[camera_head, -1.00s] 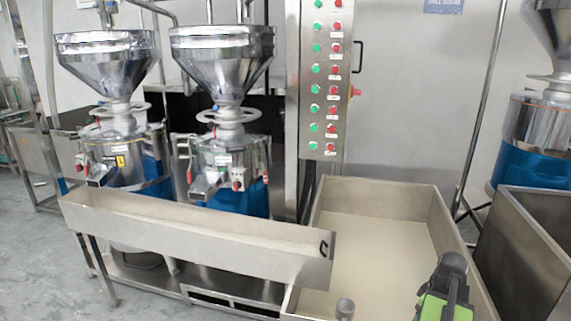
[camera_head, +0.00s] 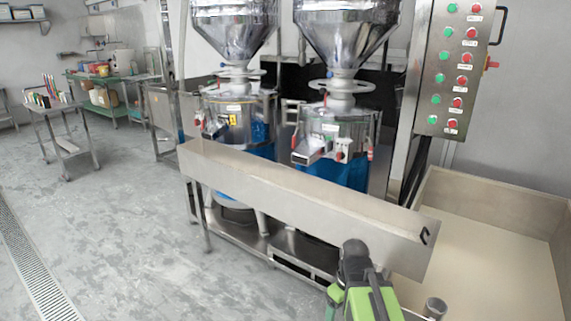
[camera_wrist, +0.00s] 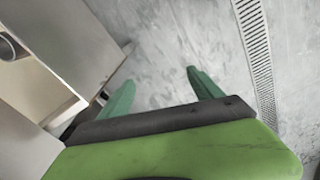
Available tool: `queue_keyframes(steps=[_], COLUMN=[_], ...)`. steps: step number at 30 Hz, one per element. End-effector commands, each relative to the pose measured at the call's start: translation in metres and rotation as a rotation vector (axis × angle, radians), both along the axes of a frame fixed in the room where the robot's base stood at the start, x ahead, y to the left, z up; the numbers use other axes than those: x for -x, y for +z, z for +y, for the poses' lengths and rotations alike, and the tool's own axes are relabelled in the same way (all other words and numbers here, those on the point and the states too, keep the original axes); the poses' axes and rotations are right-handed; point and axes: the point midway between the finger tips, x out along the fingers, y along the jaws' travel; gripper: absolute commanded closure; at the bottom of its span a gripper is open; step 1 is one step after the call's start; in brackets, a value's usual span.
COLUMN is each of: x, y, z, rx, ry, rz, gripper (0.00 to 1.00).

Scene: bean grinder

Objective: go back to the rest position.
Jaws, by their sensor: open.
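My gripper shows in the wrist view (camera_wrist: 160,92), its two green fingers apart with nothing between them and bare floor beyond. In the head view my green and black arm (camera_head: 360,285) is at the bottom, in front of the steel trough; the fingertips cannot be made out there. No task object is named.
A long steel trough (camera_head: 300,208) runs before two grinders with steel hoppers (camera_head: 235,28) and (camera_head: 345,35). A control panel (camera_head: 452,70) and a large steel bin (camera_head: 490,240) are at right. Floor (camera_head: 110,240) is clear at left, with a drain grate (camera_head: 32,265) and a small table (camera_head: 60,125).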

Motion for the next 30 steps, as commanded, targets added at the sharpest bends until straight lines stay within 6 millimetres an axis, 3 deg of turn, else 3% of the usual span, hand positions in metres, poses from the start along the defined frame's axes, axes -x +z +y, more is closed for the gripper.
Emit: queue_keyframes(steps=[1,2,9,12,20,25,27,30], x=[0.005,0.007,0.013,0.013,0.012,0.012,0.012,0.012], y=[-0.005,-0.005,-0.002,0.039,0.124,0.199,0.221,0.238], z=[0.014,0.015,0.010,0.012,0.011,0.011,0.011,0.011], rx=[0.008,0.011,0.030,0.030,0.029,0.029,0.029,0.029], ry=[-0.062,-0.116,-0.590,-0.594,-0.592,-0.592,-0.592,-0.592], rz=[0.006,0.009,0.028,0.028,0.027,0.027,0.027,0.027], gripper=[0.25,0.25,0.25,0.25,0.25,0.25,0.25,0.25])
